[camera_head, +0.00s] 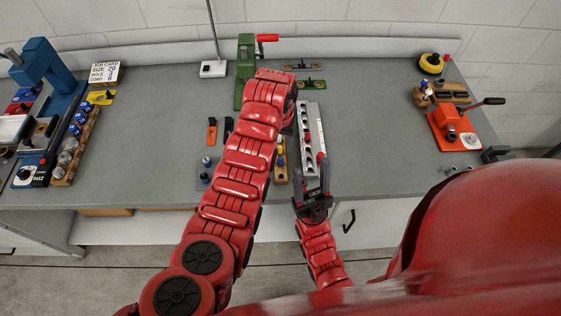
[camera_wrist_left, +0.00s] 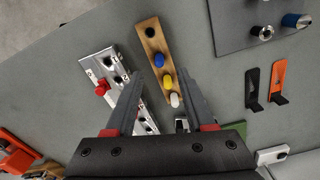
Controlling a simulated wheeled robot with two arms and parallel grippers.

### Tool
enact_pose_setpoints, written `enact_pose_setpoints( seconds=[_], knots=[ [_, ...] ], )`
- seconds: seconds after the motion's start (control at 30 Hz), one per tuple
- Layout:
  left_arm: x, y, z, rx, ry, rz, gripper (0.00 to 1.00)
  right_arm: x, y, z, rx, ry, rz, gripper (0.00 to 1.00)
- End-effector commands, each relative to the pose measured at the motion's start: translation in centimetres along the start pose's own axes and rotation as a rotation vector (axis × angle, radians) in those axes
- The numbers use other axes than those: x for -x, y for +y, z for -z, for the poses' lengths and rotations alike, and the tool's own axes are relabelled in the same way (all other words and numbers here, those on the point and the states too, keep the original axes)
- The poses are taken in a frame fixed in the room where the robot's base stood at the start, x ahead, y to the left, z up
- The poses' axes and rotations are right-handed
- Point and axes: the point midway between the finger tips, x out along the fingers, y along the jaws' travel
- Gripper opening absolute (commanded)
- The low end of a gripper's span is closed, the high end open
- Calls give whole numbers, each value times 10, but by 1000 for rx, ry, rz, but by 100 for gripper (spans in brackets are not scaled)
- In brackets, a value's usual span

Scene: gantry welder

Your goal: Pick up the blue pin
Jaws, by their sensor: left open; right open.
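The blue pin (camera_wrist_left: 159,60) stands in a wooden rack (camera_wrist_left: 152,33), in line with a yellow pin (camera_wrist_left: 167,83) and a white pin (camera_wrist_left: 175,100). An empty hole shows at the rack's end beyond the blue pin. My left gripper (camera_wrist_left: 162,77) is open, its fingers spread either side of the pin row in the left wrist view, with nothing held. In the head view the left arm hides this gripper and part of the rack (camera_head: 281,175). My right gripper (camera_head: 312,178) is open and empty near the bench's front edge, right of the rack.
A metal plate with holes (camera_head: 311,130) and a red pin (camera_wrist_left: 102,88) lies beside the rack. Black and orange brackets (camera_head: 212,132) and a dark plate with a blue-topped peg (camera_wrist_left: 292,20) are on the other side. A green clamp (camera_head: 244,65) stands behind.

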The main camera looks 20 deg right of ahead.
Motion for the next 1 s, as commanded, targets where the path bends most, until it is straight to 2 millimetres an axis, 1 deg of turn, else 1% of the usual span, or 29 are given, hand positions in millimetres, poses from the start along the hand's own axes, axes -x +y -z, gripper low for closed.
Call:
enact_pose_setpoints(
  seconds=[0.03,0.13,0.33,0.53,0.77,0.8,0.83,1.0],
  knots=[
    [-1,1,-1,-1,-4,0,54,-7,0,1,0,-1,0,53],
    [-11,1,0,-1,-2,0,54,-10,0,2,0,-1,0,53],
    [-18,1,0,0,0,0,54,-13,1,2,0,-1,0,53],
    [-31,1,1,0,-1,0,54,-24,1,4,0,-1,0,53],
    [-47,2,2,-1,-2,0,54,-25,1,4,0,-1,0,53],
    [-58,1,2,1,-1,-1,54,-16,1,3,0,-1,0,53],
    [-62,1,3,2,-1,-1,54,-13,1,2,0,-1,0,53],
    [-69,1,3,1,1,0,54,-8,0,1,0,-1,0,53]
  ],
)
